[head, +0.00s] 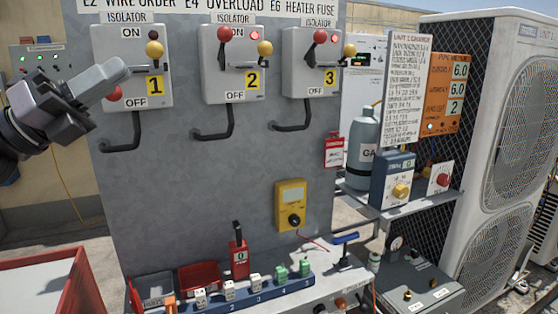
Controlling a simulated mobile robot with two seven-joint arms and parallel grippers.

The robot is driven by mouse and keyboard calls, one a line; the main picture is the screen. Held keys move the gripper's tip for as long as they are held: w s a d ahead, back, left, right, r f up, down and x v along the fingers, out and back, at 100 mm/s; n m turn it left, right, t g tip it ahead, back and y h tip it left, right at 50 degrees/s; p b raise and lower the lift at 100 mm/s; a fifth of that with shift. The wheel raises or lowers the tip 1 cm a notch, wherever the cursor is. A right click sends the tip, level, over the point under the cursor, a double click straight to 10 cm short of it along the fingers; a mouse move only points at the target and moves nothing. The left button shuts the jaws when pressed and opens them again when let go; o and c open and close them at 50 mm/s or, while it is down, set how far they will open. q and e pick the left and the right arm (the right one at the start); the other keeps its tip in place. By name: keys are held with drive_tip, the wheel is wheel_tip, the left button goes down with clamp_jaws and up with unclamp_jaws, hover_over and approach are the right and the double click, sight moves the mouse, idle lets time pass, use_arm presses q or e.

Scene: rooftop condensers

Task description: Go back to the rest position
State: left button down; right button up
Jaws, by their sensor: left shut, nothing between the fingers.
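My left gripper (116,76) comes in from the left edge and is shut, with nothing held. Its tips overlap the left edge of isolator 1 (134,42) in the picture, just above that isolator's red knob (113,94). I cannot tell whether they touch it. The red knob on isolator 1 is low, by OFF, and part of its lever is hidden by the gripper. On isolator 2 (213,57) and isolator 3 (297,64) the red knobs are up, by ON, and red lamps show. My right gripper is not in view.
The grey panel (190,180) stands close ahead. Below it is a bench with a yellow meter (290,206) above, a red lock-like block (238,258) and a blue numbered rack (255,292). A red-rimmed bin (77,282) is lower left. A condenser (490,120) stands right.

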use_arm(q)
drive_tip(key=w+f+n+t+y, duration=0.2)
drive_tip(key=f+n+t+y, duration=0.3)
drive_tip(key=f+n+y, duration=0.55)
drive_tip(key=w+f+n+t+y, duration=0.2)
drive_tip(key=f+n+t+y, duration=0.4)
drive_tip(key=n, duration=0.7)
drive_tip(key=s+a+f+n+g+y, duration=0.1)
drive_tip(key=s+f+n+g+y, duration=0.2)
drive_tip(key=f, duration=0.5)
drive_tip(key=s+f+n+g+y, duration=0.1)
drive_tip(key=f+n+g+y, duration=0.15)
drive_tip(key=f+n, duration=0.45)
drive_tip(key=s+d+f+n+g+h, duration=0.1)
drive_tip(key=s+d+f+n+g, duration=0.1)
drive_tip(key=s+f+g, duration=0.75)
drive_tip(key=s+d+f+n+g+h, duration=0.1)
drive_tip(key=s+d+f+n+g, duration=0.2)
drive_tip(key=s+f, duration=1.05)
drive_tip(key=w+d+f+m+t+h, duration=0.1)
drive_tip(key=w+f+t, duration=0.3)
drive_tip(key=f, duration=0.4)
drive_tip(key=shift+d+t+h, duration=0.5)
drive_tip(key=shift+d+t, duration=0.2)
drive_tip(key=shift+d, duration=0.15)
drive_tip(key=shift+w+f, duration=0.1)
